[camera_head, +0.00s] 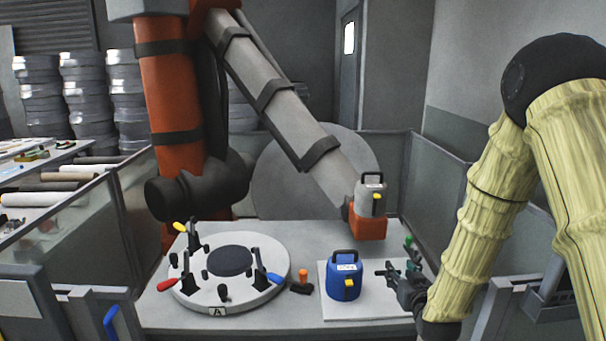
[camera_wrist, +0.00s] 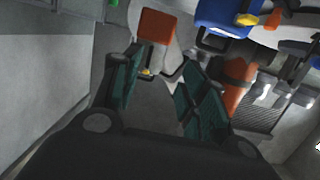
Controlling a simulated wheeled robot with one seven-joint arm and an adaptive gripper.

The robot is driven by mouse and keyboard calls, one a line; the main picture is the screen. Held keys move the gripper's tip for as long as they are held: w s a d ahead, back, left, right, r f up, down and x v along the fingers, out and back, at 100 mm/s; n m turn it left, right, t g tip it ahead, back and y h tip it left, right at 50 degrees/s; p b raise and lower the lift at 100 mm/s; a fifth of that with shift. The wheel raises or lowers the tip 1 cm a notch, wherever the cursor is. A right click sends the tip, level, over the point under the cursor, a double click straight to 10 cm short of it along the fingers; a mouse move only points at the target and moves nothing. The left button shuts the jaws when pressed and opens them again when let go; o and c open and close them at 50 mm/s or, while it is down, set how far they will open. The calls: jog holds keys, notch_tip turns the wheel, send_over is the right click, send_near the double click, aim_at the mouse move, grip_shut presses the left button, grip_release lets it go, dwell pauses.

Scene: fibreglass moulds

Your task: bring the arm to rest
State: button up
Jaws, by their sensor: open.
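My arm in its pale yellow sleeve comes in from the right in the head view. My gripper (camera_head: 400,262) is at its lower end, above the right part of the grey table (camera_head: 240,318). It is just right of a blue boxy device (camera_head: 343,280) with a black handle and a yellow part. In the wrist view the two green-padded fingers of my gripper (camera_wrist: 160,92) stand apart with nothing between them. The blue device (camera_wrist: 225,15) shows at the top of that view, beyond the fingertips.
A round white fixture (camera_head: 225,300) with several clamps fills the table's left. An orange-and-black piece (camera_head: 302,282) sits beside it. The blue device stands on a white board (camera_head: 370,308). A large orange-and-grey robot arm (camera_head: 285,105) reaches over the back. Grey panels (camera_head: 460,180) enclose the table.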

jog(key=s+a+f+g, duration=0.1)
jog(key=s+f+g, duration=0.3)
jog(key=s+f, duration=0.8)
jog(key=s+a+f+g, duration=0.1)
jog(key=s+f+g, duration=0.3)
jog(key=s+f, duration=0.8)
jog(key=s+f+g, duration=0.4)
jog(key=s+f, duration=0.2)
jog(key=s, duration=0.6)
jog(key=s+a+f+g, duration=0.1)
jog(key=s+f+g, duration=0.2)
jog(key=s+f, duration=0.4)
jog(key=s, duration=0.5)
jog(key=shift+a+m+g+h, duration=0.3)
jog(key=shift+m+g, duration=0.1)
